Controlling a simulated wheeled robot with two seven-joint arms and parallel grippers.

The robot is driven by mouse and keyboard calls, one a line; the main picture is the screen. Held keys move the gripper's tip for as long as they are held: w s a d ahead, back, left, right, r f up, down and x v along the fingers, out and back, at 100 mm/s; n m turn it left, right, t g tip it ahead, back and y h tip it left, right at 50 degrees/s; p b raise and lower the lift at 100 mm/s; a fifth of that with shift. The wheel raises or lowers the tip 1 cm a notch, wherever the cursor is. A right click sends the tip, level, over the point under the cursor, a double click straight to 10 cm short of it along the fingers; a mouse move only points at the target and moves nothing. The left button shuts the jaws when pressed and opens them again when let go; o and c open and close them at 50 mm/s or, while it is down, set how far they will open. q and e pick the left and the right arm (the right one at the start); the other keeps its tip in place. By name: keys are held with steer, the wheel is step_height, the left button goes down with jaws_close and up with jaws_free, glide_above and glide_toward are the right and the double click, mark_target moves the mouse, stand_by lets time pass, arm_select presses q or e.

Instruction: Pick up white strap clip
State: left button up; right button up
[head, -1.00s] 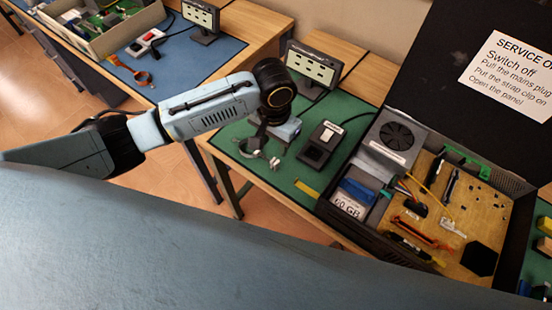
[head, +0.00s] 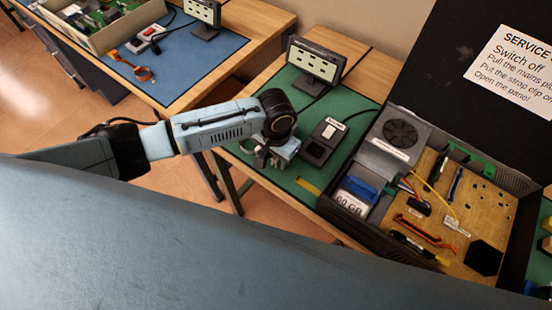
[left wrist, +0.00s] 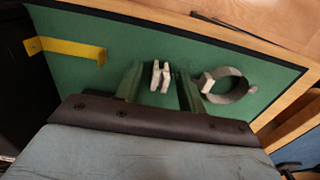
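The white strap clip (left wrist: 160,76) shows in the left wrist view as two small pale pieces side by side over the green mat (left wrist: 75,75). My left gripper (left wrist: 157,88) is open, with one finger on each side of the clip and a gap on both sides. A grey ring-shaped strap (left wrist: 228,86) with a pale fastener lies just right of the fingers. In the head view my left gripper (head: 278,157) is low over the mat beside the strap (head: 254,156), and it hides the clip. My right gripper is not in view.
A dark switch box (head: 324,142) stands close right of my left gripper, with a small display (head: 314,62) behind. An open equipment case (head: 440,190) fills the right. A yellow strip (left wrist: 70,48) lies on the mat. The wooden table edge (left wrist: 285,110) is near.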

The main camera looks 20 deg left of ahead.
arm_select(q)
steer(key=c, duration=0.8)
steer(key=shift+o, duration=0.2)
